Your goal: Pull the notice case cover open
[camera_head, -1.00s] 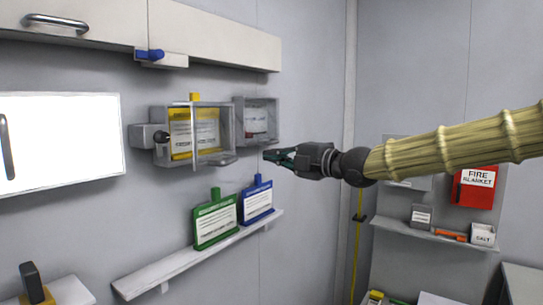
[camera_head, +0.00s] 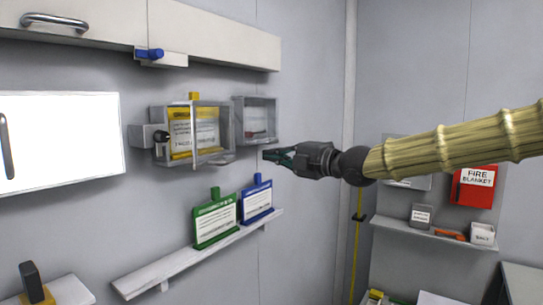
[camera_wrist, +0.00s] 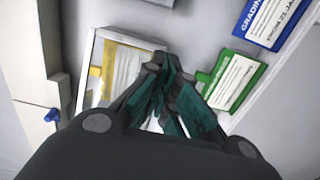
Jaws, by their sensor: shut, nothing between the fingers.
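The notice case (camera_head: 152,118) is a clear grey-framed box on the wall, with a yellow-and-white notice (camera_head: 192,132) inside. Its clear cover (camera_head: 231,135) stands at the front; I cannot tell whether it is fully closed. A dark knob (camera_head: 161,137) sits on a grey block at the case's left side. My gripper (camera_head: 266,155) is shut and empty, to the right of the case and a little below its middle, apparently apart from it. In the wrist view the case frame (camera_wrist: 88,72) lies behind my gripper (camera_wrist: 165,75), whose fingers hide part of it.
A smaller clear case (camera_head: 257,105) is just right of the notice case. A green card (camera_head: 215,221) and a blue card (camera_head: 257,199) stand on a narrow white shelf (camera_head: 175,270) below. A cupboard with a blue latch (camera_head: 150,54) hangs above.

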